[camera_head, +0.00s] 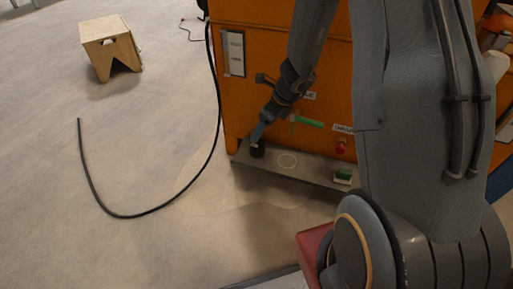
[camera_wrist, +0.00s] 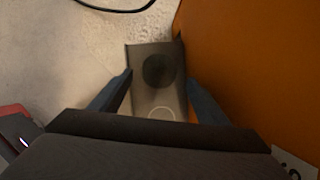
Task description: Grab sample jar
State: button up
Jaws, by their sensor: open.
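The sample jar seems to be the small dark cylinder (camera_head: 257,150) on the left end of the grey ledge (camera_head: 325,175) at the foot of the orange cabinet. In the wrist view it is a dark round shape (camera_wrist: 158,70) on the ledge. My gripper (camera_head: 259,135) is at the jar in the head view, its tips partly merging with it. In the wrist view my gripper (camera_wrist: 158,82) is open, one finger on each side of the ledge, with the jar ahead between them. I cannot tell whether the fingers touch the jar.
The orange cabinet (camera_head: 270,60) rises right behind the ledge. A green-handled valve (camera_head: 308,122), a red knob (camera_head: 341,146) and a green item (camera_head: 344,175) are to the right. A black hose (camera_head: 140,215) lies on the floor. A wooden stool (camera_head: 110,45) stands far left.

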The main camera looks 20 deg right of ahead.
jog(key=shift+b+x, duration=2.4)
jog(key=shift+x, duration=0.85)
jog(key=shift+s+a, duration=0.1)
jog(key=shift+a, duration=0.05)
jog(key=c, duration=1.1)
jog(key=shift+r, duration=0.2)
jog(key=shift+c, duration=0.2)
jog(key=shift+s+a+r+p, duration=0.1)
jog(key=shift+s+r+p, duration=0.1)
jog(key=shift+r+p, duration=0.35)
notch_tip(320, 180, up, 6)
jog(key=p, duration=0.6)
jog(key=s+a+b, duration=0.2)
jog(key=s+a, duration=0.9)
jog(key=s, duration=0.4)
jog(key=shift+s+a, duration=0.35)
